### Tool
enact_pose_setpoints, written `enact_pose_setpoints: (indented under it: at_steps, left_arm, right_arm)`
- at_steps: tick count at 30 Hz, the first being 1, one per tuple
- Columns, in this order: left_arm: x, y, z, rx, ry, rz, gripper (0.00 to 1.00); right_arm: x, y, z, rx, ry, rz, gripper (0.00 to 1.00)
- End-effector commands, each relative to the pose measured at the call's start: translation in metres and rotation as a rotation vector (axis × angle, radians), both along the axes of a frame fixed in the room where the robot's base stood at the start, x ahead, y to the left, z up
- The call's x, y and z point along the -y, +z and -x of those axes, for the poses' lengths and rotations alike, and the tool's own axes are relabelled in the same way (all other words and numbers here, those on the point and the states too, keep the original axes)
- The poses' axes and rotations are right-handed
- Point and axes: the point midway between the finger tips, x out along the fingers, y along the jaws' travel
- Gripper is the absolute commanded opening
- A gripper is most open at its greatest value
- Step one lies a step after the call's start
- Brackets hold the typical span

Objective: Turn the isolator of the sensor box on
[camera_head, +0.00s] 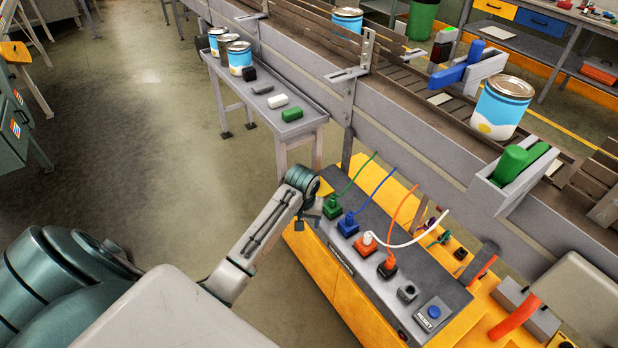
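To the right, an orange-red handle (515,318) lies tilted over a grey block. I cannot tell which part is the sensor box's isolator or its position. My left gripper (308,221) is small and dark beside the panel's left end, near the green plug; its opening is unclear. My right gripper is not visible.
A conveyor (420,140) with paint cans (502,106) runs behind the cabinet. A narrow side table (305,122) holds cans and small blocks. Green, blue, orange and white cables (405,243) rise above the panel. The floor at left is open.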

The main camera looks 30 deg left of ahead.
Motion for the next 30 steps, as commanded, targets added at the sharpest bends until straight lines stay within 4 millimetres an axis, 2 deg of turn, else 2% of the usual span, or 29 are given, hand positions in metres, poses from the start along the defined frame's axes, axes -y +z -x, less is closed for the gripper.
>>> enact_pose_setpoints:
  at_steps: [2,5,14,22,27,30]
  left_arm:
    - [-0.003,0.004,-0.010,-0.002,0.017,0.004,0.66]
    - [-0.008,0.009,-0.021,-0.008,0.044,0.008,0.66]
    - [-0.028,0.036,-0.066,-0.031,0.155,0.033,0.66]
    - [-0.058,0.089,-0.126,-0.071,0.338,0.087,0.66]
    - [-0.067,0.108,-0.141,-0.090,0.400,0.111,0.66]
    - [-0.069,0.108,-0.143,-0.094,0.411,0.115,0.66]
  right_arm:
    - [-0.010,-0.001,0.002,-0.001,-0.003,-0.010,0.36]
    - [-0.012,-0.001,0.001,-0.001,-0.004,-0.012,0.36]
    - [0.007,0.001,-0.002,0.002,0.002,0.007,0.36]
    - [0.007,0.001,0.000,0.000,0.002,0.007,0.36]
    - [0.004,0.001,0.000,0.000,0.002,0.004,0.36]
    - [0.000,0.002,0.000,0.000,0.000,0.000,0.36]
